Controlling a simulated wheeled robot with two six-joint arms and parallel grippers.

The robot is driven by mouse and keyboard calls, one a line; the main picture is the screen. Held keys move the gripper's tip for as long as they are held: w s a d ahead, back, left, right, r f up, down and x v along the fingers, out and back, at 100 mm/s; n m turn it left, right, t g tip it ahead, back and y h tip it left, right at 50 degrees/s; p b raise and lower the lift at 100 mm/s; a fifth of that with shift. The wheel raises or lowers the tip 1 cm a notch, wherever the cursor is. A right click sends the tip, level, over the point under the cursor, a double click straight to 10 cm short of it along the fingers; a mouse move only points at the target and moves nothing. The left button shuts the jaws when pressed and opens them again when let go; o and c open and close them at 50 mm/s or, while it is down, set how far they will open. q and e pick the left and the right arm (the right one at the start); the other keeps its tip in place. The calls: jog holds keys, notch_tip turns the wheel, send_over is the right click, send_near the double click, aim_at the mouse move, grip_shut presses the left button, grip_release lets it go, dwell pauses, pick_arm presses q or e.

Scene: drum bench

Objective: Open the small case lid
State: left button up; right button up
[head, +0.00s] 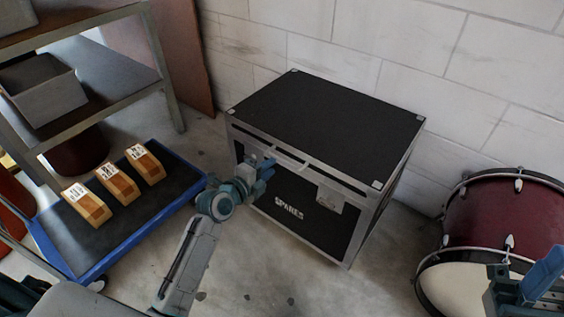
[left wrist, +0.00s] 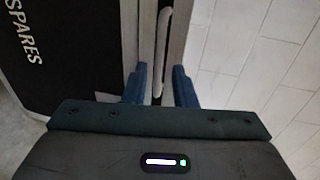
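The small case (head: 325,125) is a black box with silver edges and "SPARES" on its front. Its lid is shut and lies flat. A pale bar handle (head: 288,157) runs along the lid's front edge. My left gripper (head: 265,168) is at the left part of this handle. In the left wrist view the handle (left wrist: 161,52) runs between the two blue fingers of the left gripper (left wrist: 159,84), with gaps beside it; the fingers are open. My right gripper (head: 521,273) is at the lower right, away from the case, with its fingers apart and empty.
A metal latch (head: 330,199) sits on the case front. A blue-edged dolly (head: 120,250) with several wooden blocks stands left, below a shelf (head: 100,75). A red drum (head: 505,220) stands right. A white block wall (head: 440,60) is close behind the case.

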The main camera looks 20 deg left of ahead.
aim_at(280, 161)
pick_arm(q)
jog(key=x, duration=0.6)
jog(key=shift+w, duration=0.1)
jog(key=shift+c, duration=0.5)
grip_shut()
